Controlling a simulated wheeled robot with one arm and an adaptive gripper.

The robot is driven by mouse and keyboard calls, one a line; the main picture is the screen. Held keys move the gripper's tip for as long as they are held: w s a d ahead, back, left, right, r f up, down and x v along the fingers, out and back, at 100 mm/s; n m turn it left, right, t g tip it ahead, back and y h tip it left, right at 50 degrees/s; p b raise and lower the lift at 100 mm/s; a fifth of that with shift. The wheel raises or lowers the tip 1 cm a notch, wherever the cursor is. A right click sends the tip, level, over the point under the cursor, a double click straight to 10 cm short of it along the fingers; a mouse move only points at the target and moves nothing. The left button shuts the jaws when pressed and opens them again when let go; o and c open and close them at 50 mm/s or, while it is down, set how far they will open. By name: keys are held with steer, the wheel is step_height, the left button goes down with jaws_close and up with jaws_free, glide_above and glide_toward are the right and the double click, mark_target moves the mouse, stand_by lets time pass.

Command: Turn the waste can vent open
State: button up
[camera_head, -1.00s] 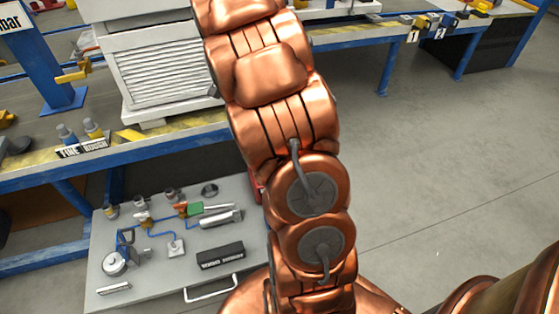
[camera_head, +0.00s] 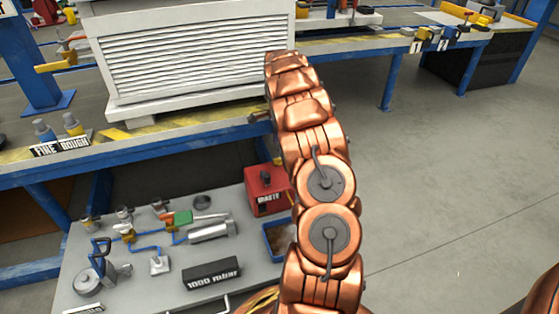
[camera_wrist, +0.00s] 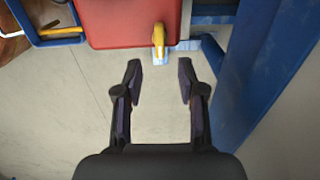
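The red waste can (camera_head: 267,190), lettered WASTE, stands at the right end of the grey board in the head view, partly behind my arm. In the wrist view a red surface (camera_wrist: 125,22), apparently the same can, fills the top middle. A yellow lever-like part (camera_wrist: 158,40), perhaps the vent, sticks out at its lower right edge, with a pale blue-white end. My gripper (camera_wrist: 160,72) is open and empty. Its two dark fingers point toward the yellow part, which shows between and beyond the tips, apart from them. In the head view the gripper is not clearly visible.
A blue-rimmed tray (camera_head: 278,240) sits beside the can. A blue post (camera_wrist: 248,65) rises close to the right finger. The grey board (camera_head: 130,285) carries a gauge, valves and a black 1000 mbar block. A bench (camera_head: 200,125) runs behind. Open floor lies right.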

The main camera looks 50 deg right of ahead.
mark_target(279, 158)
steer(key=shift+f+b, duration=1.25)
steer(key=shift+f, duration=2.35)
jaws_close()
